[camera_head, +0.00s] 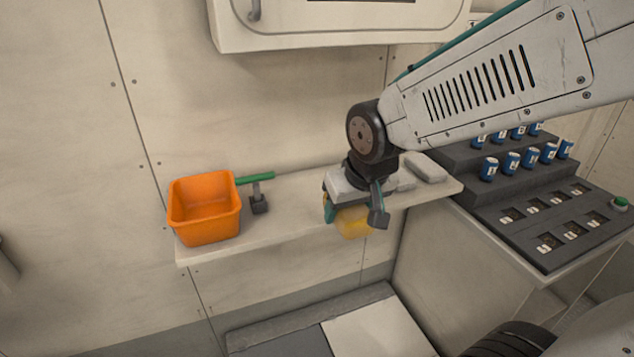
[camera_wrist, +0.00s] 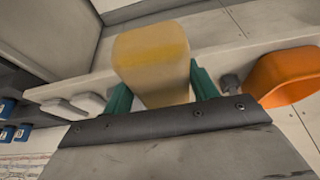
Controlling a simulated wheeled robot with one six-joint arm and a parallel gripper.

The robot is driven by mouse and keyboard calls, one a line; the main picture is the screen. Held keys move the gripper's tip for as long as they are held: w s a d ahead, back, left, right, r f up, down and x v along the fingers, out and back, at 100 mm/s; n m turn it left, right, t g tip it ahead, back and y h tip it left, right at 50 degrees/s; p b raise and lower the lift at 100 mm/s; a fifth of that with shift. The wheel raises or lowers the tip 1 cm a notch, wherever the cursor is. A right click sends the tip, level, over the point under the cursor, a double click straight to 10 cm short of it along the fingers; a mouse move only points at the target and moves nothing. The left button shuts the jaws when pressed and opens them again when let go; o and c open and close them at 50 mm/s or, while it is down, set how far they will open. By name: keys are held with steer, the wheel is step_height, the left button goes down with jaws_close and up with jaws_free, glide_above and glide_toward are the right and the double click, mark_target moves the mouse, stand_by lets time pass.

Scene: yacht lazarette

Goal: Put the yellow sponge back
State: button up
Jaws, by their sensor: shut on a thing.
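The yellow sponge (camera_wrist: 155,68) is a pale yellow block with a brighter band in the wrist view. My gripper (camera_wrist: 155,90) is shut on it, with a green finger on each side. In the head view my gripper (camera_head: 352,212) is at the front edge of the wall shelf (camera_head: 290,205), and the sponge (camera_head: 353,224) shows below it, partly hidden by the gripper. I cannot tell whether the sponge touches the shelf.
An orange bin (camera_head: 205,208) stands at the shelf's left end, beside a green-handled tool (camera_head: 257,190). Grey-white blocks (camera_head: 427,167) lie at the right end. A stepped dark rack (camera_head: 520,200) with several blue cans is further right. A cabinet (camera_head: 340,25) hangs above.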

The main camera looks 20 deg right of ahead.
glide_above(315, 194)
steer(key=s, duration=0.1)
steer(key=shift+s+a+f, duration=0.1)
steer(key=shift+s+f, duration=0.1)
steer(key=shift+f, duration=2.25)
steer(key=shift+f, duration=0.2)
steer(key=o, duration=0.9)
